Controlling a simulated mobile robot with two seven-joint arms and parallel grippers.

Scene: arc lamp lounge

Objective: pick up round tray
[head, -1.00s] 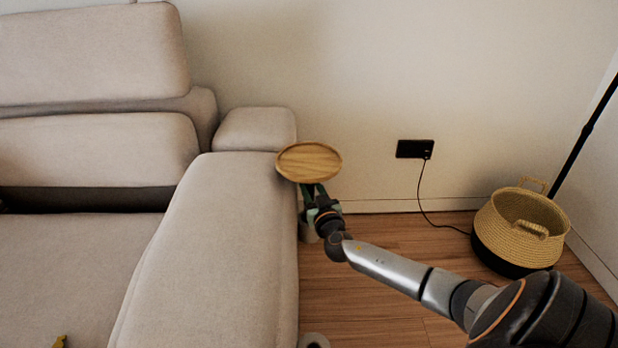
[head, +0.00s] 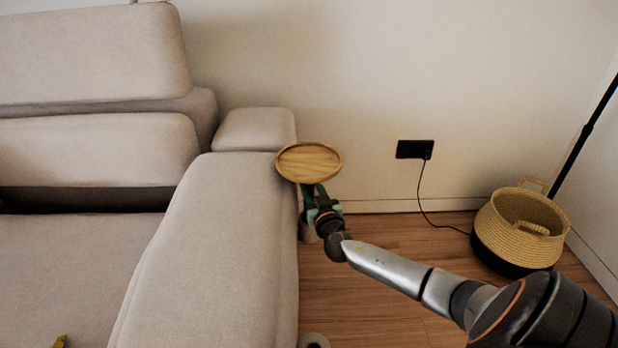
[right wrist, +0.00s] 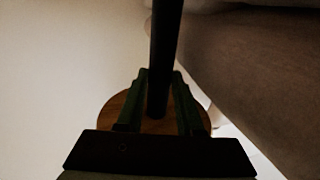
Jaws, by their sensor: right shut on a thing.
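The round tray (head: 309,162) is a light wooden disc with a raised rim, level beside the sofa arm near the wall. My right gripper (head: 312,190) is under its near edge, partly hidden by it. In the right wrist view the tray (right wrist: 112,112) shows behind the fingers. A dark post (right wrist: 166,40) runs between the fingers of my right gripper (right wrist: 160,75), in line with the tray; it looks like the tray's stem. The gripper is shut on it. The exact contact is dark and hard to see. My left gripper is not in view.
The beige sofa (head: 225,240) stands close along the left of the tray. The wall (head: 370,80) is behind, with a black outlet (head: 415,149) and cord. A woven basket (head: 510,235) stands at the right by a black pole (head: 585,130). Wooden floor (head: 350,290) is open between.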

